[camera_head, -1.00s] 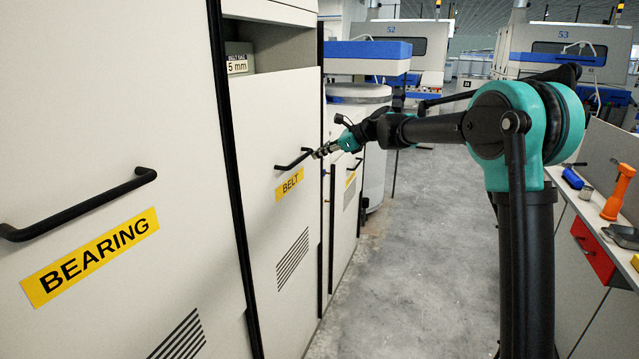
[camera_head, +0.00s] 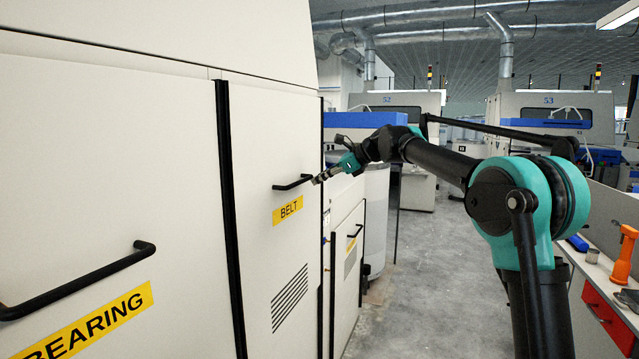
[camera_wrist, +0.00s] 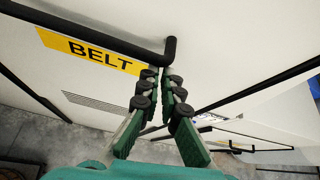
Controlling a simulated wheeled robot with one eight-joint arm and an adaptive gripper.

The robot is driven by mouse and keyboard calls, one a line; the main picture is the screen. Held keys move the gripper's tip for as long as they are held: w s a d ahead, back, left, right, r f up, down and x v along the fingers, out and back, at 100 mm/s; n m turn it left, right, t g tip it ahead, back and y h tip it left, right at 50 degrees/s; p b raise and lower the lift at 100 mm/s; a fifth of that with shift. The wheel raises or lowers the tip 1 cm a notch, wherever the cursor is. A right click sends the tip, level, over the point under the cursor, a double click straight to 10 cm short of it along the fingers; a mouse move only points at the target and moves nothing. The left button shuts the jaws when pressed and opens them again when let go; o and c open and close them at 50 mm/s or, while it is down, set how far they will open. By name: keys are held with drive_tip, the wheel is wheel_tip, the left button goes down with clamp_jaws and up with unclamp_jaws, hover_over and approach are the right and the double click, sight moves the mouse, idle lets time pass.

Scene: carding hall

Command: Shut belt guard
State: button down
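The belt guard (camera_head: 262,150) is a pale upright panel with a yellow BELT label (camera_head: 288,210) and a black bar handle (camera_head: 292,183). Its top edge meets the panel above, and no opening shows between them. My gripper (camera_head: 318,179) is at the right end of this handle. In the wrist view, the fingertips of my gripper (camera_wrist: 162,76) are close together just under the bend of the handle (camera_wrist: 120,42), with only a narrow gap between them. They look shut, with nothing seen between them. I cannot tell whether they touch the bar.
The bearing panel (camera_head: 110,170), with its own black handle (camera_head: 80,282), stands at left. A lower cabinet (camera_head: 345,262) is beyond the belt guard. A bench with an orange tool (camera_head: 625,252) and a red drawer (camera_head: 605,318) is at right. The aisle floor (camera_head: 420,270) is clear.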

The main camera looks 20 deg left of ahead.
drive_tip(key=shift+r, duration=0.1)
drive_tip(key=d, duration=0.9)
drive_tip(key=s+d+f+n+t+h, duration=0.1)
drive_tip(key=s+d+f+n+h, duration=0.3)
drive_tip(key=d+f, duration=0.7)
drive_tip(key=s+d+f+n+t+h, duration=0.1)
drive_tip(key=s+d+f+n+h, duration=0.6)
drive_tip(key=s+d+f, duration=2.2)
drive_tip(key=s+f+n, duration=0.3)
drive_tip(key=n, duration=0.3)
drive_tip(key=shift+s+h, duration=0.15)
drive_tip(key=shift+h, duration=0.15)
